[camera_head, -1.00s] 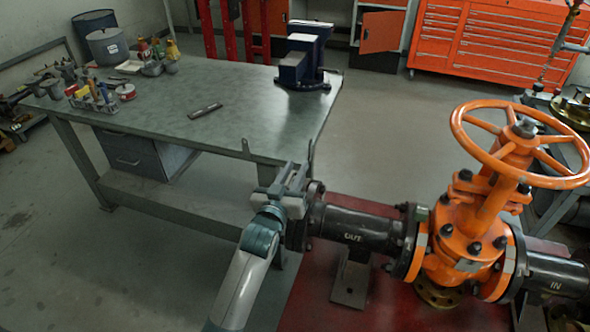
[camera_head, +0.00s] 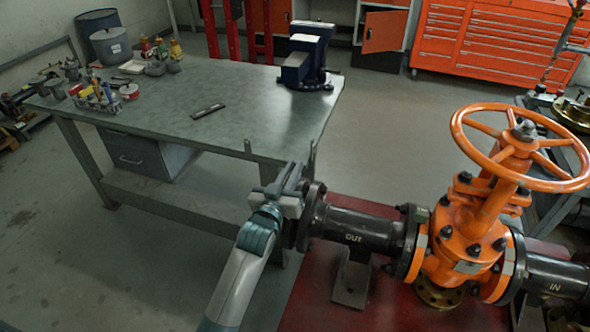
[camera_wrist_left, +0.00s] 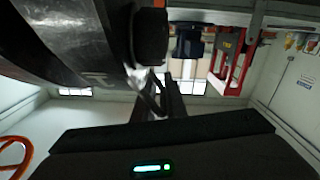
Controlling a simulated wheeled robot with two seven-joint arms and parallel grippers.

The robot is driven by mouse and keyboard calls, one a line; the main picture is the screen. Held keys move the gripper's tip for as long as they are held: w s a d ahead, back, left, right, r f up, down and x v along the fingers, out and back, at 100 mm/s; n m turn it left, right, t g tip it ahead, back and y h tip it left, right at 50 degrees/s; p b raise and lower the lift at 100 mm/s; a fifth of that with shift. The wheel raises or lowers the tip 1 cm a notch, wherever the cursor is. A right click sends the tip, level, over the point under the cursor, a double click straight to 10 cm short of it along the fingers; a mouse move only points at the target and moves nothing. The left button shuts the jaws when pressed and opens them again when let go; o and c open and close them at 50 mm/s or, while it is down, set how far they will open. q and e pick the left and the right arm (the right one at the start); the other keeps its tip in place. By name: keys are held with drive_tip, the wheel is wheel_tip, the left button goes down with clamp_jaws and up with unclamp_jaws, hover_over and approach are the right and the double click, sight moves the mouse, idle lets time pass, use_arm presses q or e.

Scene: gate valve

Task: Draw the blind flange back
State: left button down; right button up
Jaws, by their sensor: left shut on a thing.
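The orange gate valve (camera_head: 467,240) stands at the right with its handwheel on top. Its black pipe marked OUT (camera_head: 355,228) runs left to an end flange (camera_head: 315,212). My left gripper (camera_head: 290,183) is at that open-end side, shut on the dark blind flange (camera_head: 303,232), which is mostly hidden by the gripper and pipe flange. Whether a gap lies between the two flanges is hard to tell. In the left wrist view a large dark round part (camera_wrist_left: 75,40) fills the upper left, close to my left gripper (camera_wrist_left: 145,80). My right gripper is not in view.
A grey workbench (camera_head: 240,125) with a blue vise (camera_head: 306,60), a flat bar (camera_head: 208,111) and several small items stands behind and left of my gripper. A pipe support (camera_head: 351,280) stands on the red base (camera_head: 400,312). Floor left of my arm is clear.

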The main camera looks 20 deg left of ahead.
use_arm(q)
drive_tip(key=c, duration=2)
unclamp_jaws()
drive_tip(key=shift+a, duration=0.2)
drive_tip(key=shift+o, duration=0.4)
drive_tip(key=shift+a+f, duration=0.1)
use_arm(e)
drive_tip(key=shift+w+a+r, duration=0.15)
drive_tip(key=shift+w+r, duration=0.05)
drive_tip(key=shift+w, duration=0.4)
use_arm(q)
drive_tip(key=shift+s, duration=0.15)
